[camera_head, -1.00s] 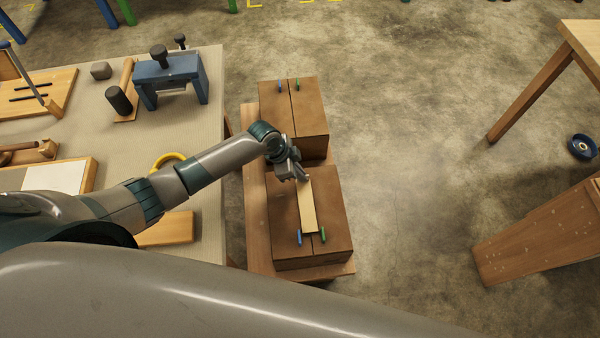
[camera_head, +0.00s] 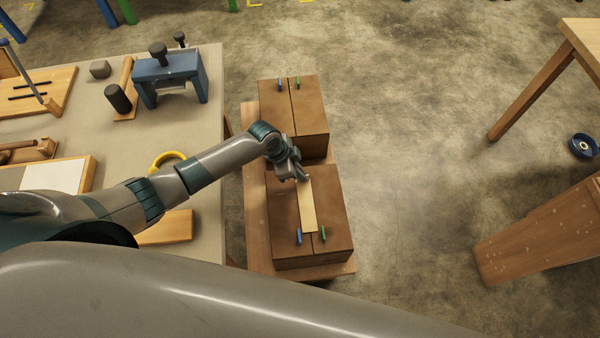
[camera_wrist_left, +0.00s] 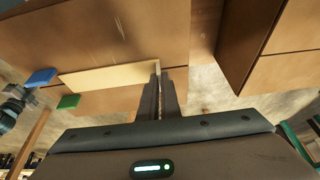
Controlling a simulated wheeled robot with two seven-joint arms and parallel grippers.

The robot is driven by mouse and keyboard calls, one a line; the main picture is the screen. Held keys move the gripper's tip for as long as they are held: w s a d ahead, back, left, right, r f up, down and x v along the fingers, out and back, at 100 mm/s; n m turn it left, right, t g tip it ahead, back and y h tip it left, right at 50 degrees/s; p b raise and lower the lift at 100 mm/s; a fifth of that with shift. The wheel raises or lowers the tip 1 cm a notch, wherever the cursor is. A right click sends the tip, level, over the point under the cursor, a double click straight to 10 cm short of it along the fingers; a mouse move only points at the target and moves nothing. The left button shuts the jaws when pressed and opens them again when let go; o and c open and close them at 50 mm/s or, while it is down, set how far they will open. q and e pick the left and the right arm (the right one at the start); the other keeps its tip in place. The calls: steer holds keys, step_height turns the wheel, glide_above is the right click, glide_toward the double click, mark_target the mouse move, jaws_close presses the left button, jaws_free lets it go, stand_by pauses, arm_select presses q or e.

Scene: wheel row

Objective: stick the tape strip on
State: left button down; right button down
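The tape strip (camera_head: 309,207) is a long pale tan band along the seam on top of the near brown carton (camera_head: 335,210). Its near end lies between a blue tab (camera_head: 299,236) and a green tab (camera_head: 322,233). My left gripper (camera_head: 303,177) is at the strip's far end, low over the carton. In the left wrist view, its two fingers (camera_wrist_left: 161,72) are close together at the end of the strip (camera_wrist_left: 110,75) and appear shut on it. Whether the whole strip touches the carton is hard to tell. My right gripper is out of view.
A second carton (camera_head: 310,120) with blue and green tabs stands behind, on the same wooden bench (camera_head: 257,230). A worktable (camera_head: 205,225) on the left holds a blue stand (camera_head: 170,75) and a yellow ring (camera_head: 168,158). Open floor lies to the right.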

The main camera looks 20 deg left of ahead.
arm_select(q)
steer(key=c, duration=1.9)
jaws_free()
steer(key=shift+a+r, duration=0.1)
steer(key=shift+r, duration=0.1)
steer(key=shift+b+v, duration=0.95)
steer(key=shift+v, duration=7.5)
